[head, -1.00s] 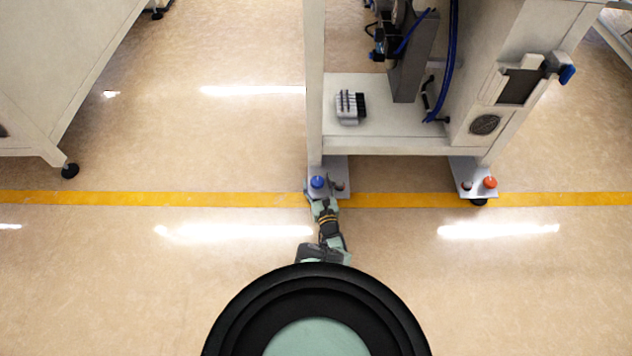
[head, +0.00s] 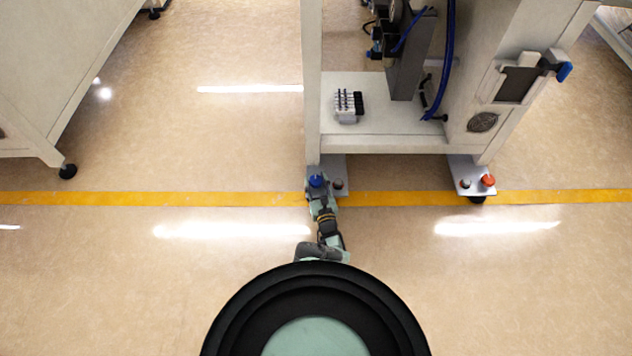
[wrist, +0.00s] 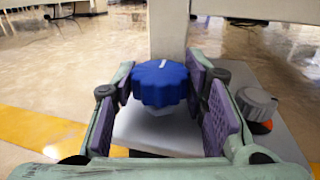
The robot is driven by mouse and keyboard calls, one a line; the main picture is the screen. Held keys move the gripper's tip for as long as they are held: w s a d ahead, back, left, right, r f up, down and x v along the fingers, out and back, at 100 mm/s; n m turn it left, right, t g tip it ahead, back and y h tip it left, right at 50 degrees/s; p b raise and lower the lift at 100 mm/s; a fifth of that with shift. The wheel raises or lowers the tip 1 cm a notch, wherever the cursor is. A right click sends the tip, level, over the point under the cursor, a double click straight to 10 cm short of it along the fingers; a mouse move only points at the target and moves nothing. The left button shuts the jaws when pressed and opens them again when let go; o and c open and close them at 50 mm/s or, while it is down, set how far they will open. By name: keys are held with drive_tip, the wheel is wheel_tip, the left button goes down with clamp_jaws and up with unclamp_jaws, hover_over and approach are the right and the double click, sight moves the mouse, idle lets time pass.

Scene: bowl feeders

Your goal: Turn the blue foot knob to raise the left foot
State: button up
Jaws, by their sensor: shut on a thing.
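The blue foot knob (head: 316,181) sits on the left foot plate (head: 337,168) of the machine stand. In the wrist view the blue knob (wrist: 160,83) is fluted, with a white mark on its top. My gripper (head: 317,186) reaches it from the front, low over the floor. In the wrist view my gripper (wrist: 162,90) has its fingers on both sides of the knob, shut on it. A grey knob (wrist: 255,103) stands on the same plate, right of the right finger. The foot below the plate is hidden.
The stand's white leg (wrist: 168,30) rises just behind the blue knob. The right foot plate carries a red knob (head: 488,180) and a grey one (head: 466,184). A yellow floor line (head: 200,198) runs past. The floor left of the stand is clear.

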drive_tip(key=shift+a+h, duration=0.1)
drive_tip(key=shift+h, duration=0.2)
drive_tip(key=m+h, duration=0.2)
drive_tip(key=shift+h+p, duration=0.35)
drive_tip(key=shift+h, duration=0.05)
drive_tip(key=m+h, duration=0.2)
drive_tip(key=m+h+b, duration=0.1)
drive_tip(key=h, duration=0.2)
drive_tip(key=shift+a+f+m+h, duration=0.15)
drive_tip(key=shift+m+h, duration=0.15)
drive_tip(key=shift+m, duration=0.1)
drive_tip(key=m+g+h+b, duration=0.1)
drive_tip(key=m+h+b, duration=0.1)
drive_tip(key=m+g+h+b, duration=0.2)
drive_tip(key=h, duration=0.1)
drive_tip(key=shift+w+f+h, duration=0.1)
drive_tip(key=shift+w+h, duration=0.05)
drive_tip(key=shift+h, duration=0.15)
drive_tip(key=m+g+h+b, duration=0.2)
drive_tip(key=b, duration=0.1)
drive_tip(key=shift+r+g+h, duration=0.25)
drive_tip(key=shift+g+h, duration=0.05)
drive_tip(key=shift+h, duration=0.1)
drive_tip(key=o, duration=1.2)
